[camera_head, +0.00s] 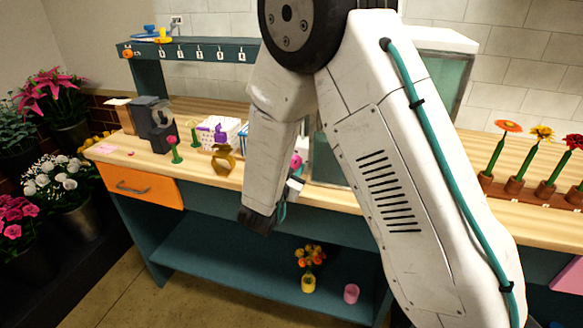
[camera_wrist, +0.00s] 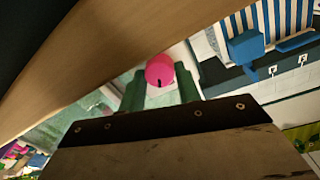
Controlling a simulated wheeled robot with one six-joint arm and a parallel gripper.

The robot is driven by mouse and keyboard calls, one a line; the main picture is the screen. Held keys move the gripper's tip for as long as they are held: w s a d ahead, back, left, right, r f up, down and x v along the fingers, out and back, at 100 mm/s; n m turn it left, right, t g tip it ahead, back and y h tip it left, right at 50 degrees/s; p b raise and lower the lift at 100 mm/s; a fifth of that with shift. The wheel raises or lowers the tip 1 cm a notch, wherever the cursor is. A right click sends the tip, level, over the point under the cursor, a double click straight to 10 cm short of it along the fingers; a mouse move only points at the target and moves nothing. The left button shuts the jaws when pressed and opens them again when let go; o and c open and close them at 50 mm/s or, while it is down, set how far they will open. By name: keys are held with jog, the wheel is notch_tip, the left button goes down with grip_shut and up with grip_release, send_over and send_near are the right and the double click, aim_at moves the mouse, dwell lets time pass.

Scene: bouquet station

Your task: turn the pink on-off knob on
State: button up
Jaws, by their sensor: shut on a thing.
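The pink on-off knob (camera_wrist: 160,70) is a round disc with a small dark mark near its lower edge. In the wrist view it sits between the two green fingers of my gripper (camera_wrist: 158,80), which are shut on it from both sides. In the head view a bit of the pink knob (camera_head: 296,160) shows beside my forearm, near the glass-fronted cabinet. My arm hides most of my gripper there. I cannot tell from the mark whether the knob is on or off.
The wooden counter (camera_head: 335,197) runs in front of the knob. A gold ribbon-like piece (camera_head: 223,160), a white box (camera_head: 217,132) and a dark machine (camera_head: 153,122) stand to the left. Several flowers in a rack (camera_head: 530,190) stand to the right. A yellow vase (camera_head: 308,283) is on the lower shelf.

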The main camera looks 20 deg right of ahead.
jog(key=shift+m, duration=0.3)
jog(key=o, duration=0.7)
jog(key=v, duration=0.8)
